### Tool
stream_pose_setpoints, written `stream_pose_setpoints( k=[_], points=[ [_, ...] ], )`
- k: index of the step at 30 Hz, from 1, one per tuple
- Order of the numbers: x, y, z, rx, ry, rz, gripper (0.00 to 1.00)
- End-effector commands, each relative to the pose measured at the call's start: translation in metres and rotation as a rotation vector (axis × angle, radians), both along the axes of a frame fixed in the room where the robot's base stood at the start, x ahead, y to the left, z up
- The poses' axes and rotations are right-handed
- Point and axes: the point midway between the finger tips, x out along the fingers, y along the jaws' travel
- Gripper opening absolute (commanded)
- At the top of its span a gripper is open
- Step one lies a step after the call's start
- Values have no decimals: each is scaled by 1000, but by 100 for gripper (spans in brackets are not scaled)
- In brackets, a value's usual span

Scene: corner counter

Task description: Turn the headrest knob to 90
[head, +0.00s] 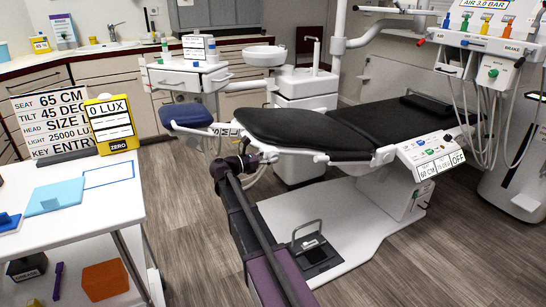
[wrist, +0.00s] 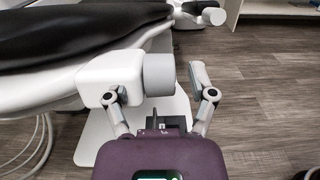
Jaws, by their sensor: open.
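A grey round knob (wrist: 158,74) sticks out of a white housing (wrist: 105,78) on the side of the dental chair, in the wrist view. I see no scale or pointer on it, so its angle cannot be read. My gripper (wrist: 157,82) is open, with one finger on each side of the knob, the left one in front of the housing. The right finger stands apart from the knob; whether the left touches anything I cannot tell. In the head view my gripper (head: 240,162) is beside the black chair (head: 295,133), and the knob is hidden there.
A sign (head: 50,122) lists settings, including "HEAD SIZE L". A white trolley (head: 95,195) stands at the left, with a yellow "0 LUX" device (head: 111,125). A blue pad (head: 190,115) is behind my gripper. A foot pedal (head: 312,252) sits on the chair's base. Floor is free at right front.

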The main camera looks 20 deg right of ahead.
Motion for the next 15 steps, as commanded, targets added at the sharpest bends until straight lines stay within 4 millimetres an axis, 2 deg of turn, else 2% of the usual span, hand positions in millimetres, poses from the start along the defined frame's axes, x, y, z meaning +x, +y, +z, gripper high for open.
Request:
stream_pose_setpoints(
  k=[6, 15],
  points=[
    [0, -11, 0, 0, 0, 0, 72],
    [0, -13, 0, 0, 0, 0, 72]
  ],
)
